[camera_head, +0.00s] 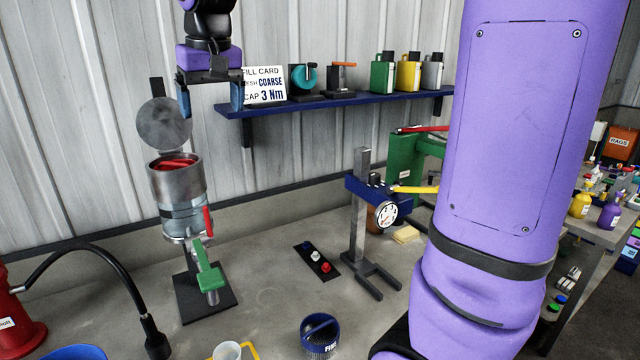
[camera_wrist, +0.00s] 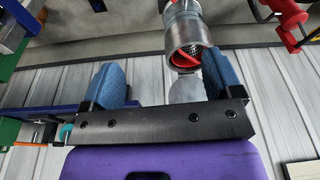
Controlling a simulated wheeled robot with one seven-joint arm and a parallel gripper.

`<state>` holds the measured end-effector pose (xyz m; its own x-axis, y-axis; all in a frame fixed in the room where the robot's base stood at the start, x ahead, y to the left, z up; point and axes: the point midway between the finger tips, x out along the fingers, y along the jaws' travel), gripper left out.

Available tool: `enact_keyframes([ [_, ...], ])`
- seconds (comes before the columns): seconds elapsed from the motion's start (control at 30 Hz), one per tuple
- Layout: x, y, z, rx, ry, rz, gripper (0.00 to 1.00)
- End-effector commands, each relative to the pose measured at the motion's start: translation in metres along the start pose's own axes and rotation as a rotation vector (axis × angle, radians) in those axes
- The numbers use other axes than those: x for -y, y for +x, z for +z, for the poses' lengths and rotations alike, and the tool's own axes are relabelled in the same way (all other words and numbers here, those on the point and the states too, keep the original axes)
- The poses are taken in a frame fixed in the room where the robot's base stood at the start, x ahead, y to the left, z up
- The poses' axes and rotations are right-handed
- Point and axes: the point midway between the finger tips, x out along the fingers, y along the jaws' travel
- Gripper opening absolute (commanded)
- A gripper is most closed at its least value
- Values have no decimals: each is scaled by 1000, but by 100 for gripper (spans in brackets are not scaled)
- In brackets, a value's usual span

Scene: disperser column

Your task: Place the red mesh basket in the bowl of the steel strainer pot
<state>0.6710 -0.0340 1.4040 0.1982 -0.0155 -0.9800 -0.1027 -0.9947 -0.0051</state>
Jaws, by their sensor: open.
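The steel strainer pot (camera_head: 176,190) stands upright on a dark stand at the left of the bench. The red mesh basket (camera_head: 176,163) shows inside the pot's open mouth, its red bar near rim height; how deep it sits is hidden. The wrist view also shows the pot (camera_wrist: 182,28) with the red basket (camera_wrist: 186,58) in its mouth. My gripper (camera_head: 211,102) is open and empty, above the pot and apart from the basket. Its two blue fingers (camera_wrist: 164,80) are spread wide in the wrist view.
A round steel lid (camera_head: 165,122) stands raised behind the pot. A blue shelf (camera_head: 330,105) with canisters is on the wall. A blue FINE basket (camera_head: 320,335), a gauge stand (camera_head: 362,220) and a black hose (camera_head: 110,265) are on the bench.

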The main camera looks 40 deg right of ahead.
Motion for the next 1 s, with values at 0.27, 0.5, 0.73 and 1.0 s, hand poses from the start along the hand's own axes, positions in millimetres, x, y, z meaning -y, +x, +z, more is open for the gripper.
enact_keyframes([
  [0.27,-23,-9,84,-86,-31,-9,85],
  [0.5,-40,0,154,-157,-58,-17,85],
  [0.73,-53,20,214,-222,-81,-25,85],
  [1.0,-59,38,248,-259,-96,-31,85],
])
